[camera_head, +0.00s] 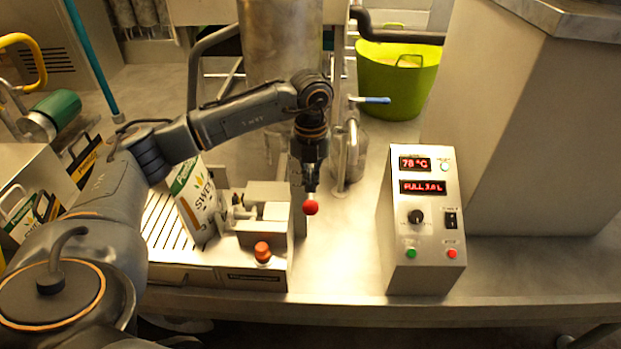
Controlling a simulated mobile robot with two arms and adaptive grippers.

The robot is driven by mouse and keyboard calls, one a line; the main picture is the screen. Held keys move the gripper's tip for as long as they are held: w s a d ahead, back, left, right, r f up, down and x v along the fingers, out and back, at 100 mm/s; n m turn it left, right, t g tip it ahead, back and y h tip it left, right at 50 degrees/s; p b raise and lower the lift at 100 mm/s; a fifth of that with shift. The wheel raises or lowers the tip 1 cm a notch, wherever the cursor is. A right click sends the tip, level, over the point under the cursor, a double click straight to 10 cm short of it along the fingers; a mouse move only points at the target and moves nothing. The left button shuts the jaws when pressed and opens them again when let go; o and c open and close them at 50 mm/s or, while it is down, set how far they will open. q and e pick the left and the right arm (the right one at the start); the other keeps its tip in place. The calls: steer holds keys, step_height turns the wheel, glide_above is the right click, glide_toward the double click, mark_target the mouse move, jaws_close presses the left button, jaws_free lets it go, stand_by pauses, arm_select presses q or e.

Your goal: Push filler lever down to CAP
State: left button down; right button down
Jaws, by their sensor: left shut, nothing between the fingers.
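The filler (230,275) is a low metal unit on the bench, left of centre, with a slatted tray. A red ball knob (310,207), which looks like the end of the filler lever, shows at its right side. My left gripper (310,183) points down from above, shut, with its tips just at or above the red ball. I cannot tell whether they touch. The lever's arm is mostly hidden behind the gripper, and no CAP mark is readable. My right gripper is not in view.
A printed pouch (195,202) leans on the slatted tray. An orange-red button (262,251) stands at the filler's front. A control box (424,225) with red displays is to the right. A green tub (400,80) stands behind. Bench between filler and control box is clear.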

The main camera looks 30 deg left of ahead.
mark_target(310, 202)
arm_select(q)
steer(key=shift+f+b, duration=1.95)
steer(key=shift+f, duration=1.35)
steer(key=shift+w+a+f+b, duration=0.1)
steer(key=shift+w+f+b, duration=0.05)
steer(key=shift+f+b, duration=0.55)
steer(key=shift+w+a+f+b, duration=0.15)
steer(key=shift+f+b, duration=0.3)
steer(key=shift+f, duration=0.3)
steer(key=shift+w+a+f+b, duration=0.1)
steer(key=shift+w+f+b, duration=0.05)
steer(key=shift+f+b, duration=0.55)
steer(key=shift+r, duration=0.1)
step_height(310, 202, up, 10)
steer(key=p, duration=0.7)
